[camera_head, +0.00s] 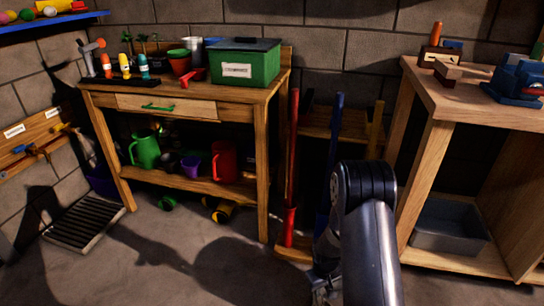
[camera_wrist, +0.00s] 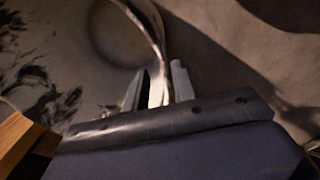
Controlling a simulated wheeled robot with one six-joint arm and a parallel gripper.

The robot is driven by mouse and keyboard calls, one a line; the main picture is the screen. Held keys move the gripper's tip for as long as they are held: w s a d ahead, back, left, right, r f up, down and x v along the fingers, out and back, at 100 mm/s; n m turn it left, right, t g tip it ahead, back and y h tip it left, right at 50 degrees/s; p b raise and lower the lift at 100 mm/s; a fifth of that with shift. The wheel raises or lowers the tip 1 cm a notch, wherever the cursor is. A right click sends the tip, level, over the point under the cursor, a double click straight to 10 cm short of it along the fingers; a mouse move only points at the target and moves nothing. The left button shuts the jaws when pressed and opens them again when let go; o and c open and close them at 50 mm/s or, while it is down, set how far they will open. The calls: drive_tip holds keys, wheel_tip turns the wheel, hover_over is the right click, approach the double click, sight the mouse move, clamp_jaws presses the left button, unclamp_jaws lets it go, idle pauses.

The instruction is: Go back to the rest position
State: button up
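My arm (camera_head: 368,235) reaches down at the lower middle of the head view, in front of the shelf unit and the red and blue poles. My gripper (camera_wrist: 158,72) shows its two grey fingers in the wrist view, set apart from each other. A pale curved strip (camera_wrist: 153,35) runs down into the gap between them; I cannot tell what it is or whether the fingers grip it. In the head view my gripper is small and dark at the bottom edge, low near the floor.
A wooden workbench (camera_head: 190,118) with a green box (camera_head: 245,66) stands at left. A wooden shelf table (camera_head: 430,150) with a grey bin (camera_head: 448,228) stands close to my arm at right. A floor grate (camera_head: 86,222) lies at left. Open floor (camera_head: 190,262) lies in front.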

sight(320, 303)
wheel_tip(320, 303, down, 6)
drive_tip(key=shift+d+r+b, duration=0.1)
drive_tip(key=shift+d+b, duration=0.05)
drive_tip(key=shift+b, duration=0.85)
drive_tip(key=shift+r+p, duration=0.85)
drive_tip(key=shift+r, duration=0.85)
drive_tip(key=shift+f, duration=0.1)
